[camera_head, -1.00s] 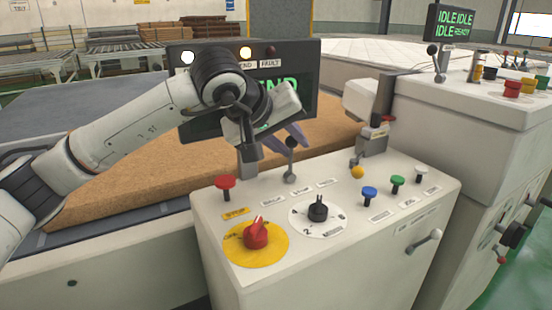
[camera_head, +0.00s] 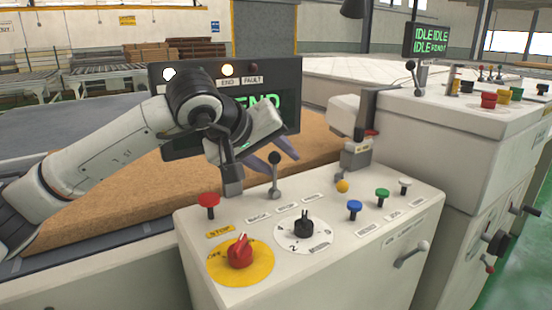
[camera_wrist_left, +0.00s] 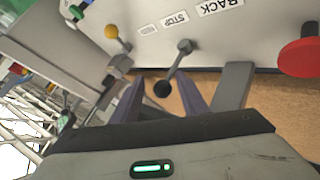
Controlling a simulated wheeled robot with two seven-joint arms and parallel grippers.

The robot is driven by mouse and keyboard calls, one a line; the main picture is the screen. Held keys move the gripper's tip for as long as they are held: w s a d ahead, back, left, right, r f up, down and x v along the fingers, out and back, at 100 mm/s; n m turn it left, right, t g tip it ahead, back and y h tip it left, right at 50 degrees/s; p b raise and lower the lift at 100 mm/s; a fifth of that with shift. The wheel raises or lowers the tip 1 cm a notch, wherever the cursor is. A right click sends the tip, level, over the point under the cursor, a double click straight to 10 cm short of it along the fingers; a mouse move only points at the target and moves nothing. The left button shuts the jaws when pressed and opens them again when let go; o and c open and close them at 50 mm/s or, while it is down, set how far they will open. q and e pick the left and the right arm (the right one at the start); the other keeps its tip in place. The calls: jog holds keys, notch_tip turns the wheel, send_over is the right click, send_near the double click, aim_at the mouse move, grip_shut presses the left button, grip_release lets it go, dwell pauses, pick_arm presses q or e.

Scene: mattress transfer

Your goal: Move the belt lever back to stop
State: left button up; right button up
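The belt lever (camera_head: 276,178) is a grey shaft with a black ball knob at the back edge of the console. Its base sits behind the labels, near the STOP label (camera_wrist_left: 175,18). In the left wrist view the lever (camera_wrist_left: 178,62) slants, its knob offset toward the FWD label side. My left gripper (camera_head: 272,157) is at the knob with its purple-grey fingers apart. The left wrist view shows the gripper (camera_wrist_left: 163,86) open, with the knob between its fingers; I cannot tell whether either finger touches it. My right gripper is not in view.
A red mushroom button (camera_head: 208,201) stands left of the lever. A red rotary switch (camera_head: 240,252), a black selector (camera_head: 304,228) and several coloured buttons are in front and right. A yellow-ball lever (camera_head: 342,186) is nearby. The lit screen (camera_head: 285,110) and brown mattress (camera_head: 110,190) lie behind.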

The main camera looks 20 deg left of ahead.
pick_arm(q)
jog(key=v, duration=1)
jog(key=shift+s, duration=0.1)
dwell(0.3)
